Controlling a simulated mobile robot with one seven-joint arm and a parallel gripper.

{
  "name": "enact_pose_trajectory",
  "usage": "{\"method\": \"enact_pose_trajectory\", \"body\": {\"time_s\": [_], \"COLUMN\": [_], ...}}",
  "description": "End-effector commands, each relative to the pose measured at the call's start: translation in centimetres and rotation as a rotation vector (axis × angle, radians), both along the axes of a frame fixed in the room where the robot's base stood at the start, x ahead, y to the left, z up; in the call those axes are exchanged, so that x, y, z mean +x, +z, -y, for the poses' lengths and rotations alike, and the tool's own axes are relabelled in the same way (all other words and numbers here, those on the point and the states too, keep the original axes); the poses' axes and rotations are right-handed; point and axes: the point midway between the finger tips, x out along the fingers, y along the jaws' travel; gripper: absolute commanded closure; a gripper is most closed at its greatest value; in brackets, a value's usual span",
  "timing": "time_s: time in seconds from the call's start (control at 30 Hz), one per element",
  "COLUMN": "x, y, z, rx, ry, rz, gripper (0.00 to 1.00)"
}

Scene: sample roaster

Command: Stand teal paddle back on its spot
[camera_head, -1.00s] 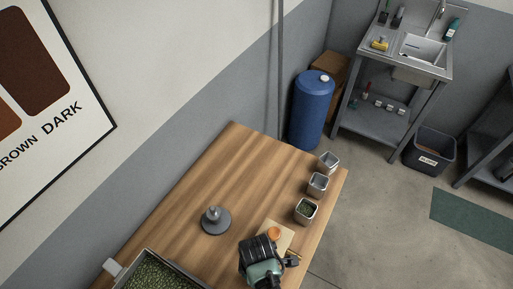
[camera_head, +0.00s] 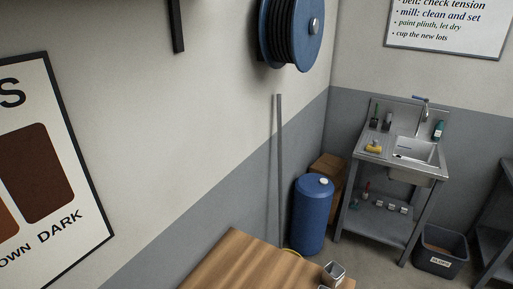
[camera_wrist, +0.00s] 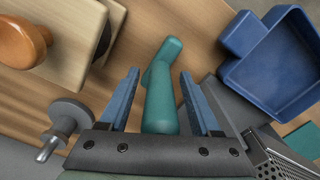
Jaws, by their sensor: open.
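In the wrist view, a smooth teal piece (camera_wrist: 160,98), apparently the teal paddle, lies between the two blue-grey fingers of my gripper (camera_wrist: 159,76). The fingers are open, with a gap on each side of it. Its narrower, bent end points up the picture, past the fingertips. Its lower end is hidden behind the gripper body. I cannot tell whether it lies flat or is tilted. The paddle's spot cannot be made out. My gripper and the paddle are not in the head view.
In the wrist view, a wooden block with an orange-brown knob (camera_wrist: 18,42) is upper left, a grey knobbed part (camera_wrist: 68,112) lower left, a blue tray (camera_wrist: 232,75) right, and a perforated metal part (camera_wrist: 275,158) lower right. The head view shows the wooden table's corner (camera_head: 240,262) and a small metal cup (camera_head: 333,272).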

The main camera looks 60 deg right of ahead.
Motion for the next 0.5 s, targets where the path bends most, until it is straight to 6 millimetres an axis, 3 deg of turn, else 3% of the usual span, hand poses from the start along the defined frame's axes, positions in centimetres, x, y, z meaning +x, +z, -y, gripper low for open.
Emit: {"method": "enact_pose_trajectory", "body": {"time_s": [0.23,0.5], "x": [0.1,0.1], "y": [2.2,7.4], "z": [0.0,0.1], "rx": [-0.002,-0.003], "ry": [0.001,0.0], "rz": [0.002,0.005], "gripper": [0.36,0.36]}}
